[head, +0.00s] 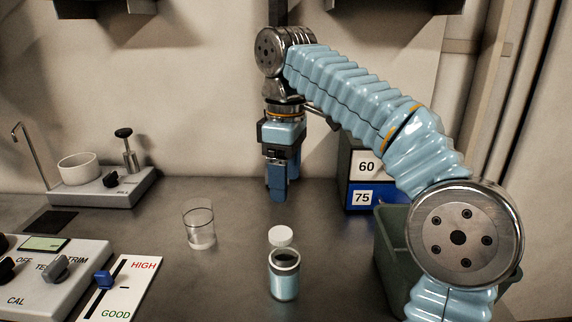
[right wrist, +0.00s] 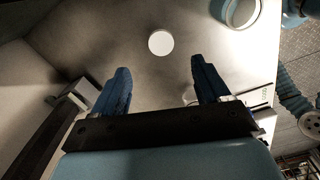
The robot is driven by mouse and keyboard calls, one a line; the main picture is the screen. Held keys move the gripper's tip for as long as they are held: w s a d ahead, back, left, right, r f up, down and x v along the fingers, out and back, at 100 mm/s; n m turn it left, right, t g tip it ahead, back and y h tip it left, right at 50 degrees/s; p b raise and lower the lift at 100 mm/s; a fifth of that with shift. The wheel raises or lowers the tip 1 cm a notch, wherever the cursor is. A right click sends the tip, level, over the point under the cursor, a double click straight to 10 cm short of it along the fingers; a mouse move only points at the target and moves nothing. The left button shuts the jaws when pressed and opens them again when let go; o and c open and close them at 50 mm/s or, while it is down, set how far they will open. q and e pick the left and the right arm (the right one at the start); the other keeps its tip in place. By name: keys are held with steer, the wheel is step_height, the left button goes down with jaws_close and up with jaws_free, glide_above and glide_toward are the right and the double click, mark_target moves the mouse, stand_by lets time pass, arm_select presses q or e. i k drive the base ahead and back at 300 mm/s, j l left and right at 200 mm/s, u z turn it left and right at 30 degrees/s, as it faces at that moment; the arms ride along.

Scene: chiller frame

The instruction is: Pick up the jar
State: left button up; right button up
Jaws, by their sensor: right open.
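A small jar (head: 284,282) with a light blue body and a dark round top stands upright on the table in the head view, front and centre. A white round lid-like piece (head: 281,236) shows just behind it; I cannot tell whether it lies on the table or caps something. My right gripper (head: 277,198) hangs pointing down, beyond the jar and apart from it. In the right wrist view its two fingers (right wrist: 160,72) are spread with nothing between them, and a white disc (right wrist: 161,43) lies beyond the tips. My left gripper is in neither view.
A clear glass beaker (head: 200,228) stands left of the jar. A green bin (head: 393,250) and boxes marked 60 and 75 (head: 362,182) are at the right. Control panels (head: 45,285) and a stand with a white bowl (head: 79,168) are at the left.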

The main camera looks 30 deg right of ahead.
mark_target(284, 265)
steer(key=k, duration=1.5)
